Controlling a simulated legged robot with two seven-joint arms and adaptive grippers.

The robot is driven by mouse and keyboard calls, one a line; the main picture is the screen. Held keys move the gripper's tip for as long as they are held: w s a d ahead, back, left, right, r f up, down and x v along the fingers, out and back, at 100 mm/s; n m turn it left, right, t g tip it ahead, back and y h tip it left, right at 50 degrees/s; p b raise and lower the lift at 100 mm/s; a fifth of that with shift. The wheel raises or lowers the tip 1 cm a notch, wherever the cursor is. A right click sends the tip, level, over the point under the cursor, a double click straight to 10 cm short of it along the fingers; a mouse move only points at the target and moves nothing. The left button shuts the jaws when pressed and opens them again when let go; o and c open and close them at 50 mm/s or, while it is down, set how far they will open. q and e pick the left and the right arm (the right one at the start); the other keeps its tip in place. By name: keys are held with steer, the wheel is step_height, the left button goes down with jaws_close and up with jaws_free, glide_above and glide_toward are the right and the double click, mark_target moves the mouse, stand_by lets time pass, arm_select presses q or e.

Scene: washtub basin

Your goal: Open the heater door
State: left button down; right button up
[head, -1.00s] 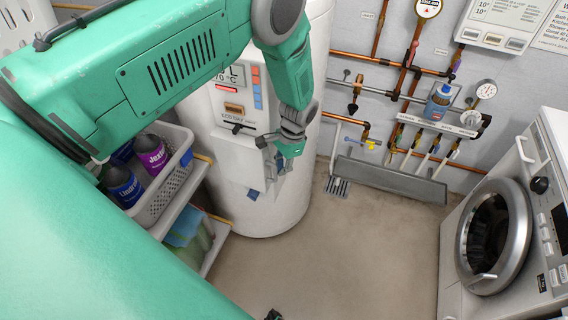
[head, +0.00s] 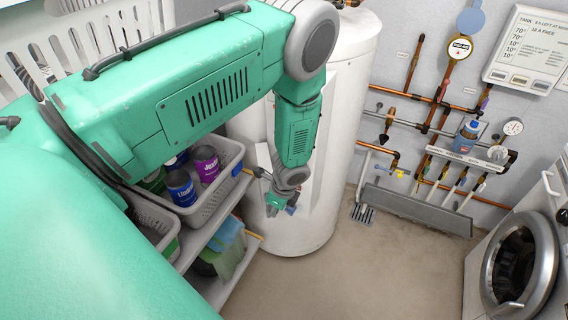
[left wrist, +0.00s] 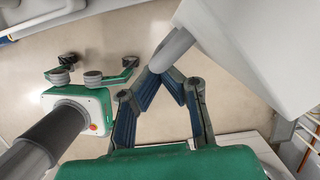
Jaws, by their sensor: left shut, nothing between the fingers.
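The heater is a tall white cylinder (head: 345,110) at the back, left of the piping. My left arm hides much of its front, including the control panel. Its door is mostly hidden, and I cannot tell from the head view whether it stands ajar. My left gripper (head: 277,207) is low in front of the heater. In the left wrist view, its blue-padded fingers (left wrist: 168,76) are together at the tips, close to a grey bar (left wrist: 173,48) beside a white panel (left wrist: 250,50); contact is unclear.
A shelf with a grey basket (head: 215,185) of bottles stands left of the heater, close to my left arm. A washing machine (head: 520,260) is at the right. Pipes and a grey trough (head: 415,208) line the wall. The middle floor is clear.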

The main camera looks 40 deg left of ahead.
arm_select(q)
steer(key=s+a+m+t+p, duration=0.1)
steer(key=s+a+m, duration=0.4)
steer(key=a, duration=0.5)
steer(key=shift+s+a, duration=0.15)
steer(key=shift+s, duration=0.2)
steer(key=shift+f, duration=0.1)
